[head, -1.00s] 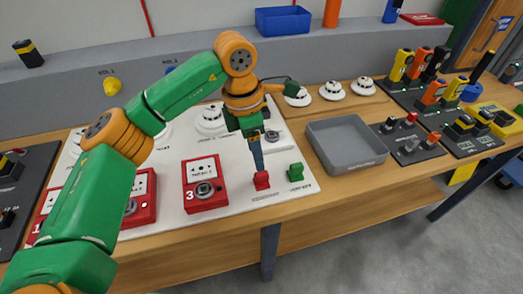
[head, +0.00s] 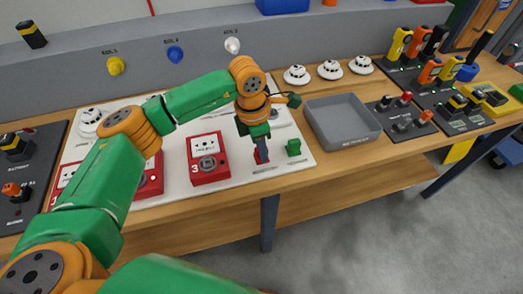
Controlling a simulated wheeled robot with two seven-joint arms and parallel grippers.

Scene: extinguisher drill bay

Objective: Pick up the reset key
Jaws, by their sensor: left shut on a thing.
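The reset key, as far as I can tell, is the small red piece (head: 261,157) standing on the white panel (head: 240,180), right of the red call point numbered 3 (head: 208,158). My left gripper (head: 260,146) points down from above and is shut on the red piece. The fingers and the gripper body hide its upper part. I see no clear gap between the piece and the panel. A similar small green piece (head: 294,147) stands just to the right, apart from the gripper. My right gripper is not in view.
A grey tray (head: 343,139) lies right of the panel. Several white detectors (head: 330,69) stand behind it. Black racks with handheld devices (head: 408,119) fill the right of the bench. More red call points (head: 150,178) are at left, partly behind my arm.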

